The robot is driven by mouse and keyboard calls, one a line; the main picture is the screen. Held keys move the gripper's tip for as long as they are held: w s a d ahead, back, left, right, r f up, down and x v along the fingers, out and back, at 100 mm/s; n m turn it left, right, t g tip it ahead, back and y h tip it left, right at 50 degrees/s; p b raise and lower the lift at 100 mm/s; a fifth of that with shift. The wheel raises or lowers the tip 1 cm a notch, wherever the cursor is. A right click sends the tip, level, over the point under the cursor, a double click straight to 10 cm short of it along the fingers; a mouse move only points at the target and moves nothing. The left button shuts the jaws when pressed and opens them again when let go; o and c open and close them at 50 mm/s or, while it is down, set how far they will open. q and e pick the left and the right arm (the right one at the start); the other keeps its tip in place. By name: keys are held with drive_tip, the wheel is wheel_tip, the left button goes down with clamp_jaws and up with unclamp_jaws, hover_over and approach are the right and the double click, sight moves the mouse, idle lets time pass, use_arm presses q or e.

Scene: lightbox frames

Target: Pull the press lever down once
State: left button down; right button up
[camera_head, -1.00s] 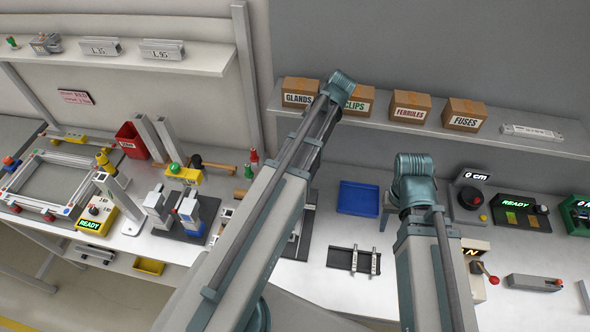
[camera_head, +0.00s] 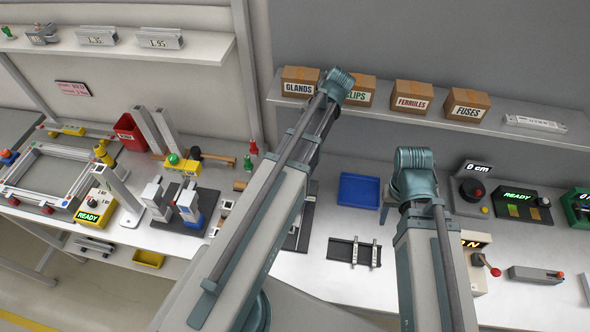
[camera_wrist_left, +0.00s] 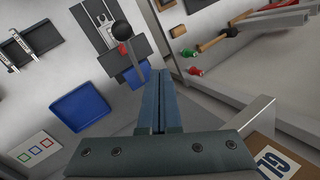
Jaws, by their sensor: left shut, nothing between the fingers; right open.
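In the left wrist view, a lever with a round black knob (camera_wrist_left: 122,31) stands over a grey and black press-like base (camera_wrist_left: 103,18), with a small red part beside it. My left gripper (camera_wrist_left: 160,74) is shut and empty; in that picture its fingertips lie below the knob, apart from it. In the head view my left arm covers most of this device; only part of its dark base (camera_head: 306,222) shows, and the left gripper is hidden. My right gripper (camera_head: 385,213) is mostly hidden behind its own arm, left of the teal joint; it is open.
A blue tray (camera_head: 359,189) and a black rack (camera_head: 354,251) lie on the bench between my arms. Labelled boxes (camera_head: 411,97) stand on the shelf above. A red-knobbed lever box (camera_head: 478,270) is beside my right arm. Several fixtures fill the left bench.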

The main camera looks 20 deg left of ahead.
use_arm(q)
drive_tip(key=shift+s+d+f+b, duration=0.25)
drive_tip(key=shift+s+f+b, duration=0.75)
drive_tip(key=shift+f, duration=0.1)
drive_tip(key=shift+s+d+f+b, duration=0.25)
drive_tip(key=shift+s+f+b, duration=0.6)
drive_tip(key=shift+s+f, duration=0.2)
drive_tip(key=shift+f, duration=0.15)
drive_tip(key=shift+s+d+f, duration=0.1)
drive_tip(key=shift+s+f, duration=0.1)
idle(0.4)
